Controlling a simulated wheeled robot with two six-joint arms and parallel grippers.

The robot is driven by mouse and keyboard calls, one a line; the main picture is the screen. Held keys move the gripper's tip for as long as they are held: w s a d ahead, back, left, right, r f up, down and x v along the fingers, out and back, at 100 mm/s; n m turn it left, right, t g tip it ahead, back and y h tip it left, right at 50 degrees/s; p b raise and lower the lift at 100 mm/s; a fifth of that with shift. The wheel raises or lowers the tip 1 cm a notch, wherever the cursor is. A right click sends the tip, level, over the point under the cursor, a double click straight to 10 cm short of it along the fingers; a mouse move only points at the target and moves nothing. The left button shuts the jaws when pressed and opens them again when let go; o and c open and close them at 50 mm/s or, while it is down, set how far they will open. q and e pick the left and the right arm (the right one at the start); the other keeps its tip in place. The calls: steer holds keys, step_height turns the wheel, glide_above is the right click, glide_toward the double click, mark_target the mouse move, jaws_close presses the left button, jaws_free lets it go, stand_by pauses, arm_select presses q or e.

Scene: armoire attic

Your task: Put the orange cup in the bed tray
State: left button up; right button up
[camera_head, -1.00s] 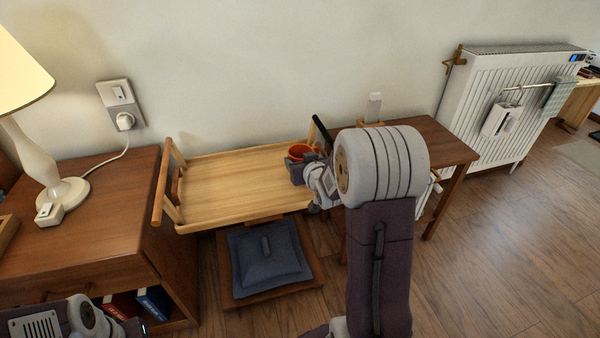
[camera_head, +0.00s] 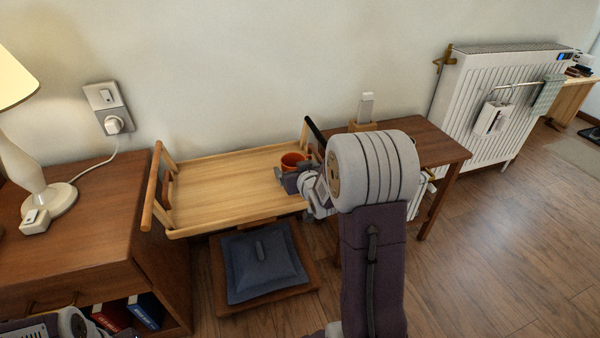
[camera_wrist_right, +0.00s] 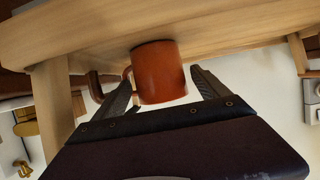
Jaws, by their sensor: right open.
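The orange cup (camera_head: 293,160) stands at the right end of the wooden bed tray (camera_head: 215,193), inside its rim. In the right wrist view the cup (camera_wrist_right: 158,75) shows against the pale wood, its handle towards the left finger. My right gripper (camera_head: 291,172) is open, its fingers on either side of the cup, with a gap visible beside the right finger. Whether the left finger touches the handle is unclear. Part of my left arm shows at the lower left of the head view; its gripper is out of the picture.
A brown cabinet (camera_head: 90,235) with a lamp (camera_head: 40,185) stands left of the tray. A small table (camera_head: 435,145) stands to the right. A dark blue cushion (camera_head: 262,262) lies below the tray. The tray's middle and left are bare.

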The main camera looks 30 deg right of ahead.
steer(key=p+v, duration=0.1)
steer(key=v, duration=0.1)
steer(key=p+v, duration=0.1)
steer(key=v, duration=0.1)
steer(key=shift+r, duration=0.35)
steer(key=s+b, duration=0.1)
steer(key=b, duration=0.1)
steer(key=s+a+b, duration=0.1)
steer(key=s+b, duration=0.1)
steer(key=shift+s+b, duration=0.1)
steer(key=shift+b, duration=0.25)
steer(key=b+v, duration=0.1)
steer(key=v, duration=0.2)
steer(key=shift+r+b, duration=0.25)
steer(key=shift+b, duration=0.1)
steer(key=shift+s+r, duration=0.2)
steer(key=shift+s, duration=0.15)
